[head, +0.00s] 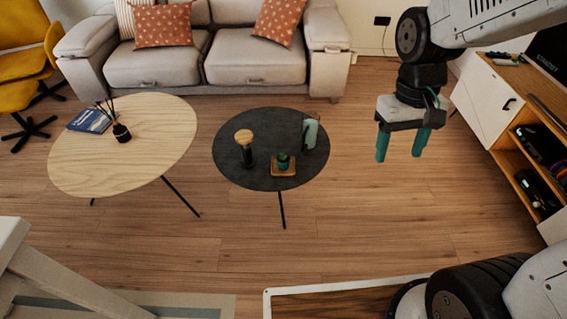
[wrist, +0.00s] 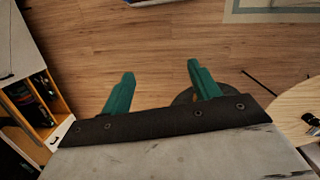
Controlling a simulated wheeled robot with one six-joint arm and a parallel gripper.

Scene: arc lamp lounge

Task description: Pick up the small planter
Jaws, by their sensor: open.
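The small planter (head: 283,162) is a small dark teal pot with green on top. It stands upright on a square wooden tray (head: 284,172) on the dark round table (head: 235,179) in the head view. My gripper (head: 402,150) is open and empty, with teal fingers pointing down, to the right of that table and apart from the planter. In the wrist view my gripper (wrist: 157,85) shows both fingers spread over floor. A piece of the dark table (wrist: 184,97) shows behind the right finger there; the planter is not visible in that view.
A dark jar with a wooden lid (head: 244,140) and a grey-green upright object (head: 311,132) flank the planter. A light wooden table (head: 80,165) stands left, a sofa (head: 245,55) behind, a wooden cabinet (head: 497,105) right. Floor between the dark table and cabinet is clear.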

